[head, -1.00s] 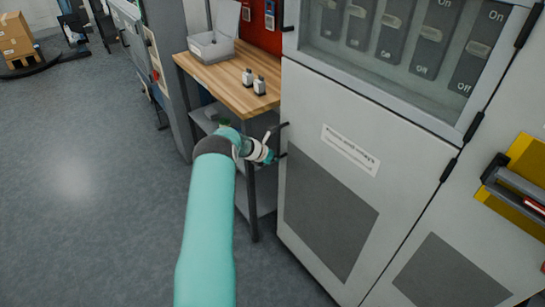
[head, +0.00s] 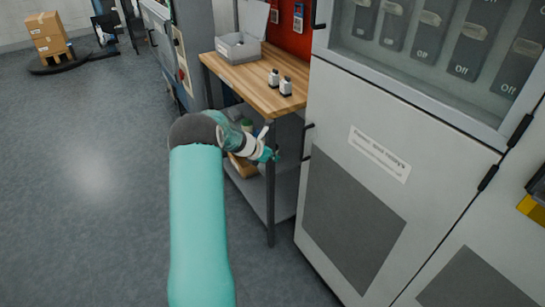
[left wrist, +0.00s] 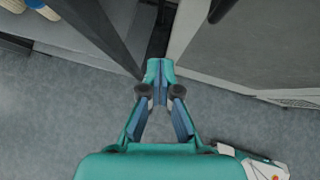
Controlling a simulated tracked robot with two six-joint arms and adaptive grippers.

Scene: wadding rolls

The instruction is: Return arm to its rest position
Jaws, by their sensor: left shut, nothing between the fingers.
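My left arm, teal with a dark elbow, reaches up from the bottom of the head view and bends right. Its gripper (head: 272,155) is in front of the workbench's near leg, left of the grey cabinet (head: 350,215). In the left wrist view the gripper (left wrist: 158,68) points toward the gap beside the cabinet (left wrist: 245,45), above the floor. Its fingers are together with nothing between them. I cannot tell whether it touches anything. My right gripper is not in view.
The wooden workbench (head: 250,85) holds a grey box (head: 238,47) and two small bottles (head: 286,86). Its lower shelf (head: 285,190) is partly hidden by my arm. The cabinet has large switches behind glass. Boxes (head: 48,33) stand far left. The left floor (head: 90,200) is open.

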